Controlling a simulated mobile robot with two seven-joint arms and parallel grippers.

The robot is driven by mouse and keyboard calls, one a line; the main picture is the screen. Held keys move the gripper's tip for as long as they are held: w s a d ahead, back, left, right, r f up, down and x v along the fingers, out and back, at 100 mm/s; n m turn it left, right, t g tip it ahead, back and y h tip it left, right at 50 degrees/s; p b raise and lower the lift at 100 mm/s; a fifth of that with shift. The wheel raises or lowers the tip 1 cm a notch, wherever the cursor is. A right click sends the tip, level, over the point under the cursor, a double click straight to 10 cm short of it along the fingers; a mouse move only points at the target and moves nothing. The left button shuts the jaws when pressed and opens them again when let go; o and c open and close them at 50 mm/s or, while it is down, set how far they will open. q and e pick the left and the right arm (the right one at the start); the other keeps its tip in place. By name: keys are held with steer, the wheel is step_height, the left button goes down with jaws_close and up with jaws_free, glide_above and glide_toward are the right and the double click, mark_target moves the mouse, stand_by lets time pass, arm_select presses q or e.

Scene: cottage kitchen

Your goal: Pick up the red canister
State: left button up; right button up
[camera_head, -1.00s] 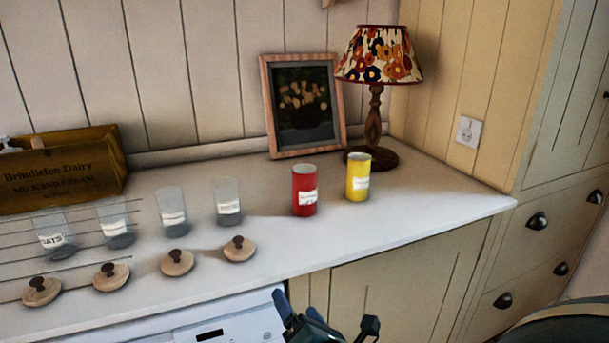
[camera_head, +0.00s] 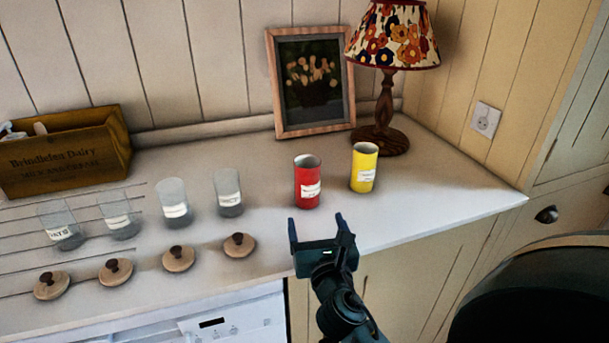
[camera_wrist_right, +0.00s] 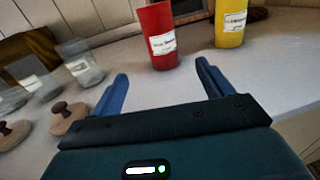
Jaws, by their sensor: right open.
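The red canister (camera_head: 307,182) stands upright and open-topped on the white counter, with a white label on its front. It also shows in the right wrist view (camera_wrist_right: 158,36), ahead of the fingertips and between their directions. My right gripper (camera_head: 316,222) is open and empty at the counter's front edge, just in front of the red canister and apart from it. Its two blue fingers also show in the right wrist view (camera_wrist_right: 162,80). The left gripper is not in view.
A yellow canister (camera_head: 363,168) stands close to the right of the red one. A lamp (camera_head: 385,110) and picture frame (camera_head: 311,84) stand behind. A wooden crate (camera_head: 65,160) is at the left.

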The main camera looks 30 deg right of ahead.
mark_target(309, 191)
steer(key=x, duration=0.8)
steer(key=shift+r+p, duration=0.1)
steer(key=shift+p, duration=0.25)
steer(key=x, duration=0.5)
steer(key=shift+w+d+r, duration=0.2)
steer(key=shift+d+r, duration=0.05)
steer(key=shift+d, duration=0.05)
steer(key=shift+c, duration=0.6)
steer(key=c, duration=1.1)
